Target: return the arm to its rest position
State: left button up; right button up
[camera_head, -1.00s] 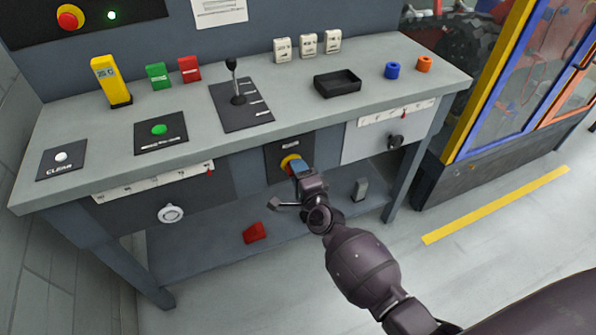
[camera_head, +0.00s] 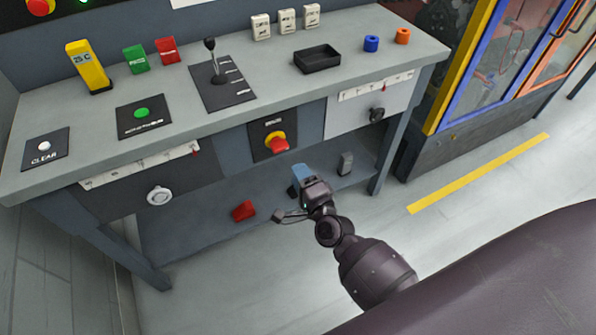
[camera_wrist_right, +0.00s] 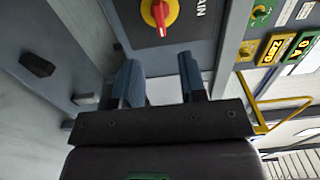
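My right arm (camera_head: 372,272) reaches in from the lower right of the head view. My right gripper (camera_head: 298,178) has blue fingers and hangs in front of the bench, below the red and yellow rotary switch (camera_head: 276,143). In the right wrist view the gripper (camera_wrist_right: 160,82) is open, with a clear gap between its two fingers and nothing in it. The switch (camera_wrist_right: 160,12) shows beyond the fingertips in that view, apart from them. My left gripper is not in view.
The grey bench (camera_head: 215,125) carries a lever (camera_head: 213,62), a black tray (camera_head: 317,58) and several small blocks. A red block (camera_head: 244,210) lies on the lower shelf. A cabinet (camera_head: 470,100) stands at the right. The floor by the yellow line (camera_head: 480,172) is clear.

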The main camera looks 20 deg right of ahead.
dwell(0.5)
pick_arm(q)
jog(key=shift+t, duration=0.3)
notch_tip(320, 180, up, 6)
jog(key=p, duration=0.6)
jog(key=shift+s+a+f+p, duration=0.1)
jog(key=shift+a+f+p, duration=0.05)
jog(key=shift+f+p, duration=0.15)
pick_arm(e)
jog(key=s+d+r+n+g, duration=0.1)
jog(key=s+d+n+g, duration=0.2)
jog(key=s+n, duration=0.6)
jog(key=s+d+n+g, duration=0.3)
jog(key=s+n, duration=0.6)
jog(key=s, duration=0.9)
jog(key=shift+d+r+n+g+h, duration=0.2)
jog(key=shift+r+n+g+h, duration=0.1)
jog(key=shift+r+n+g, duration=0.15)
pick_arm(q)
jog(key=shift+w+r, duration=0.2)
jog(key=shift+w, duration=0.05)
pick_arm(e)
jog(key=shift+s+f, duration=0.1)
